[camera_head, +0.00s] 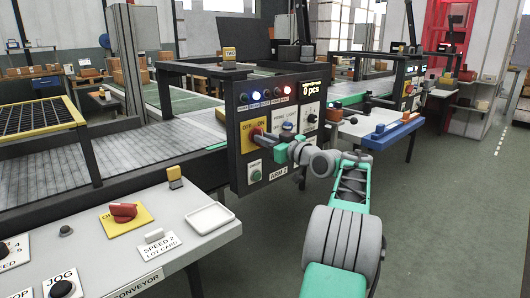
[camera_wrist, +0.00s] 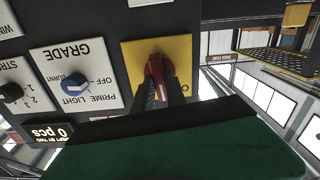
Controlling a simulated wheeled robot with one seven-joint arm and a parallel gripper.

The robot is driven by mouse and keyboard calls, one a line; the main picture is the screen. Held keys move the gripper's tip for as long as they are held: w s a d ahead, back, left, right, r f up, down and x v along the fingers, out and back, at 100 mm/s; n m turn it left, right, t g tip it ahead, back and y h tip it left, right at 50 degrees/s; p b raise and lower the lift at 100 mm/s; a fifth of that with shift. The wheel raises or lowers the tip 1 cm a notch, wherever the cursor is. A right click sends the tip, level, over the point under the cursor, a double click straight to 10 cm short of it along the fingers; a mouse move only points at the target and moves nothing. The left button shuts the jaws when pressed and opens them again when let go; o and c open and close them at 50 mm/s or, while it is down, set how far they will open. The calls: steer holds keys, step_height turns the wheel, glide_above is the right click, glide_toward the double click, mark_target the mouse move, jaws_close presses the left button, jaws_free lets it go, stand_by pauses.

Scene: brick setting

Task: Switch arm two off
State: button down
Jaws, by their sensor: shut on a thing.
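The arm two panel is a dark upright box (camera_head: 238,165) marked ARM 2, in the middle of the head view. Its red rotary switch (camera_wrist: 157,66) sits on a yellow plate (camera_wrist: 188,50), which also shows in the head view (camera_head: 246,128) with OFF and ON lettering. My gripper (camera_wrist: 160,88) reaches the plate from the right in the head view and is shut on the red switch, one finger on each side. The fingers hide part of the knob, and I cannot tell its exact setting. The wrist view is upside down.
A GRADE knob (camera_wrist: 75,84) sits beside the yellow plate, with another dark knob (camera_wrist: 11,92) beyond it. A green button (camera_head: 255,175) is below the switch. Another red switch (camera_head: 123,211) is on the conveyor desk at front left. Green floor is free at right.

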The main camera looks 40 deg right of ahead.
steer(key=shift+a+n+b, duration=0.1)
steer(key=shift+n+b, duration=3.6)
steer(key=shift+n, duration=0.1)
steer(key=c, duration=1.4)
jaws_free()
steer(key=shift+o, duration=0.2)
steer(key=shift+s, duration=0.1)
steer(key=s+p, duration=0.1)
steer(key=s, duration=0.6)
steer(key=shift+s, duration=0.3)
